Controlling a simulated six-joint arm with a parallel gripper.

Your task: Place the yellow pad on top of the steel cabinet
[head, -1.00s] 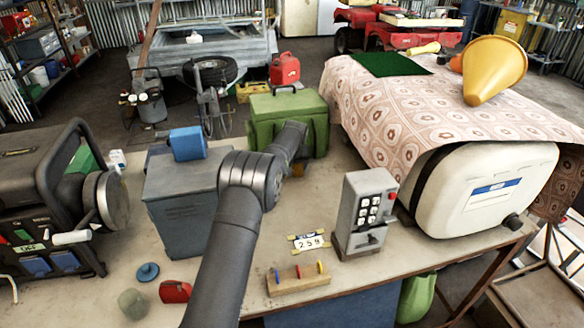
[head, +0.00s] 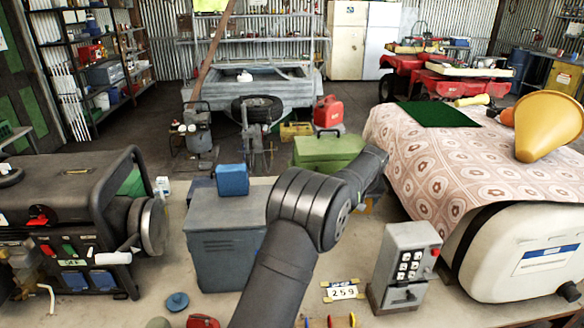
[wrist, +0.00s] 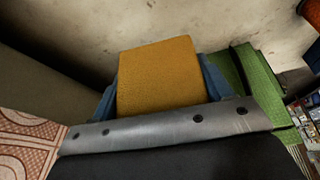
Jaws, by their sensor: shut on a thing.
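The yellow pad (wrist: 157,77) fills the middle of the wrist view. My gripper (wrist: 158,85) is shut on it, with a blue finger along each side. In the head view the gripper and pad are mostly hidden behind my arm, near the tablecloth's left edge. The steel cabinet (head: 226,248) is a blue-grey metal box on the bench, left of my arm. A blue block (head: 232,180) sits on the cabinet's top toward the back; the top in front of it is bare.
A green case (head: 325,150) stands behind my arm; it also shows right of the pad in the wrist view (wrist: 255,85). A patterned cloth (head: 420,160) with a yellow cone (head: 548,125) is at right. A keypad box (head: 403,268) and a generator (head: 70,230) stand on the bench.

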